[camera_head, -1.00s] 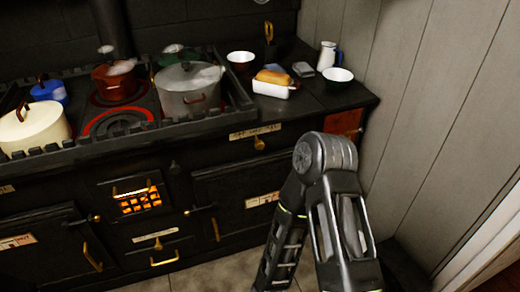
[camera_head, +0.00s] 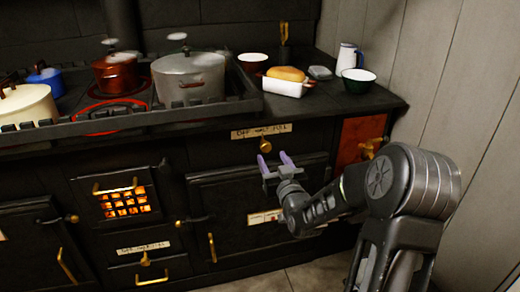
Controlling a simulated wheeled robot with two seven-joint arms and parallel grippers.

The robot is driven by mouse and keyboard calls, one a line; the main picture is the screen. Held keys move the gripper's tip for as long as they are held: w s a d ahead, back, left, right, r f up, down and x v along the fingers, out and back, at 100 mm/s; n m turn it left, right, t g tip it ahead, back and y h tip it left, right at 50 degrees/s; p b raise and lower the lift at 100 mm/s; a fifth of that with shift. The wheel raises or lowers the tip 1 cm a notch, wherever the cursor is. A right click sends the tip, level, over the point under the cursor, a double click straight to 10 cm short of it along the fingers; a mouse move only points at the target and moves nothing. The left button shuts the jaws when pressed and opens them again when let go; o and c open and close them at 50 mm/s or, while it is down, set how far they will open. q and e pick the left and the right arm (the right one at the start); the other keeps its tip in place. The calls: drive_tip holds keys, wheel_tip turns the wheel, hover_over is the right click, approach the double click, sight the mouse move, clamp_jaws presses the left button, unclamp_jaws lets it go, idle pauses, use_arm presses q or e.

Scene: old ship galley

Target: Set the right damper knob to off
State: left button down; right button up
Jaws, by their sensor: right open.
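The right damper knob (camera_head: 265,146) is a small brass knob on the front of the black stove. It sits under a cream label (camera_head: 261,131) with dark lettering that reads off, half, full from left to right. Which mark the knob points at is too small to tell. My right gripper (camera_head: 275,161) has two pale purple fingers, spread apart and empty. They point up toward the knob, and in the picture they show just below it and slightly to its right. I cannot tell whether they touch it. My left gripper is not in view.
Pots, including a grey lidded pot (camera_head: 189,78), stand on the railed stove top. A bread tin (camera_head: 287,86), bowls and a white jug (camera_head: 348,58) are at the right. A lit fire grate (camera_head: 123,202) and another brass knob (camera_head: 145,259) are at lower left. A plank wall closes the right.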

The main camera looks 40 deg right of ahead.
sight(266, 149)
drive_tip(key=shift+x, duration=3.9)
drive_tip(key=shift+f, duration=0.1)
drive_tip(key=shift+c, duration=0.2)
clamp_jaws()
